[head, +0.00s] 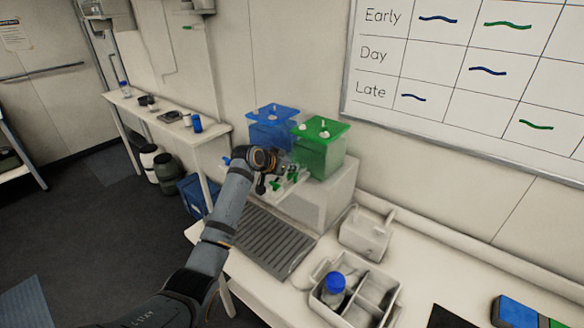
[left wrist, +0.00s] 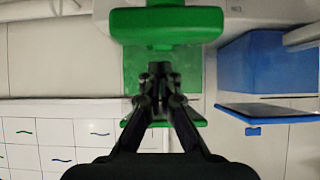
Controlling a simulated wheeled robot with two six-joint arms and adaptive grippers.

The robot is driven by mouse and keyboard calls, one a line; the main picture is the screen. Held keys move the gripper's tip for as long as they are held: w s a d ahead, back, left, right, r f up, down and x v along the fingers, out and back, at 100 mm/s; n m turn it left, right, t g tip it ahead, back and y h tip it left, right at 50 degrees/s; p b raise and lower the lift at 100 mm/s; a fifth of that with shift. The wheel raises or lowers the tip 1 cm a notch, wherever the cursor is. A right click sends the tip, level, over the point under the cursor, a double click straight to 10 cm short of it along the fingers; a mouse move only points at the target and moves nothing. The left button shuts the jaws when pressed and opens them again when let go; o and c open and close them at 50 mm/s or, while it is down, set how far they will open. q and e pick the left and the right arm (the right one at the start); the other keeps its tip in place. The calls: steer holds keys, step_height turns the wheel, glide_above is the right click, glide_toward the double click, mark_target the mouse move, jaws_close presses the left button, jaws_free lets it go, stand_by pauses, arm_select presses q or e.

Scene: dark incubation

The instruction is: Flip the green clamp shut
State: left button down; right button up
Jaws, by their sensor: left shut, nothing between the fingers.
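The green clamp (head: 292,174) is at the front of the green-lidded tank, on a white block. In the left wrist view a broad green part (left wrist: 168,24), which looks like the clamp, fills the top middle. My left gripper (head: 277,181) is at the clamp in the head view and partly covers it. In the left wrist view my left gripper (left wrist: 160,70) is shut and empty, with its fingertips just below the green part. I cannot tell whether they touch it, or how far the clamp is open. My right gripper is not in view.
A grey ridged tray (head: 272,246) lies in front. A white divided caddy (head: 362,302) holds a blue-capped bottle (head: 334,287). A whiteboard (head: 470,70) hangs behind.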

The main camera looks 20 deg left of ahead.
mark_target(293, 175)
arm_select(q)
steer(key=r+p, duration=0.1)
steer(key=r, duration=0.1)
steer(key=r+p, duration=0.1)
steer(key=shift+w+r, duration=0.2)
steer(key=shift+r, duration=0.15)
steer(key=shift+s+a+r+b, duration=0.15)
steer(key=shift+s+b, duration=0.2)
steer(key=shift+b, duration=0.65)
steer(key=s+a+r+b, duration=0.1)
steer(key=s+r+b, duration=0.1)
steer(key=s+r, duration=0.2)
steer(key=shift+s+a+r+b, duration=0.25)
steer(key=shift+s+r+b, duration=0.1)
steer(key=shift+r, duration=1.3)
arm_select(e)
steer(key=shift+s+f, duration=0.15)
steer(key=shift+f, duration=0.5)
arm_select(q)
steer(key=shift+f, duration=0.15)
